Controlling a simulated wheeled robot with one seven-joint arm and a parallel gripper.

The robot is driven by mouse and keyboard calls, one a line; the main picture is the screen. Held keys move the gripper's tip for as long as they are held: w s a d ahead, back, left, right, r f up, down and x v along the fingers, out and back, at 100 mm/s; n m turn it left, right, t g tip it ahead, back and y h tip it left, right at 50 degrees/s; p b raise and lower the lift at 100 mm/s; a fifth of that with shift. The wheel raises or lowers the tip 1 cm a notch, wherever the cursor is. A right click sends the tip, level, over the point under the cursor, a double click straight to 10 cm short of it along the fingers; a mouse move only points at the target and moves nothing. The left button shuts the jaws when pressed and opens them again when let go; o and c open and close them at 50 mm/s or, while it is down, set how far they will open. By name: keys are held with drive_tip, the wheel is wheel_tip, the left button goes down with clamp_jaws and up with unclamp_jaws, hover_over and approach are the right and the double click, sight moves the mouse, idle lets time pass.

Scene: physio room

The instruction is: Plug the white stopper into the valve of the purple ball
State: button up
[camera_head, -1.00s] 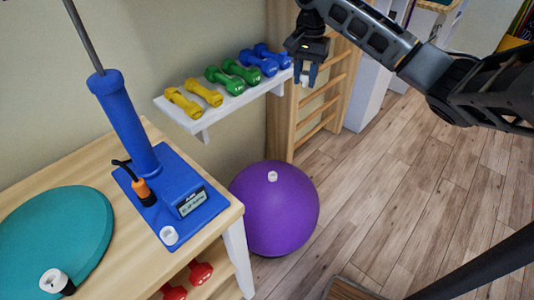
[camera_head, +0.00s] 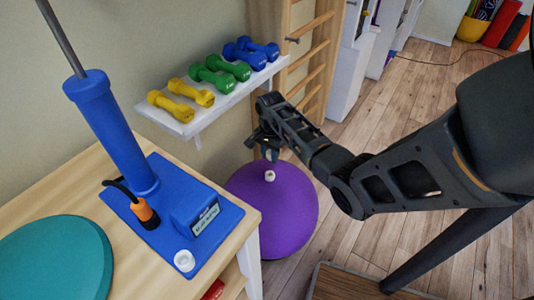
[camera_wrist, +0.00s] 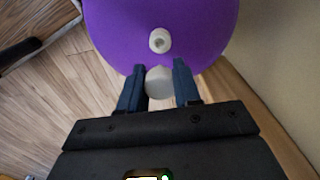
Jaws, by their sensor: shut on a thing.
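The purple ball (camera_head: 290,220) stands on the floor beside the table, and it fills the top of the wrist view (camera_wrist: 205,30). Its pale valve (camera_head: 269,176) faces up; in the wrist view the valve (camera_wrist: 160,41) shows a dark opening. My gripper (camera_head: 268,154) is just above the valve in the head view. In the wrist view its two blue fingers (camera_wrist: 158,88) are shut on the white stopper (camera_wrist: 158,84). The stopper is apart from the valve in that view, nearer the palm. In the head view the stopper is small and hard to make out.
A wooden table (camera_head: 75,185) at left holds a blue pump (camera_head: 115,130), a white round piece (camera_head: 184,260) and a teal disc (camera_head: 55,260). A white shelf (camera_head: 205,115) with dumbbells is on the wall behind the ball. Wall bars (camera_head: 310,50) stand beyond it.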

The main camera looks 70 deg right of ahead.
sight(270, 173)
drive_tip(key=shift+f+b, duration=3.3)
drive_tip(key=shift+b, duration=0.25)
drive_tip(key=shift+p, duration=0.35)
drive_tip(key=shift+a+f+b, duration=0.1)
drive_tip(key=shift+f+b, duration=0.4)
drive_tip(key=shift+f, duration=0.35)
drive_tip(key=shift+s+a+f, duration=0.15)
drive_tip(key=shift+a+f, duration=0.05)
drive_tip(key=shift+f, duration=0.3)
drive_tip(key=shift+d+r+p, duration=0.1)
drive_tip(key=shift+r+p, duration=0.45)
drive_tip(key=shift+r, duration=0.05)
drive_tip(key=shift+r, duration=0.3)
drive_tip(key=shift+d+r+p, duration=0.1)
drive_tip(key=shift+d+p, duration=0.05)
drive_tip(key=shift+p, duration=0.3)
drive_tip(key=shift+f+b, duration=0.3)
drive_tip(key=shift+f, duration=0.25)
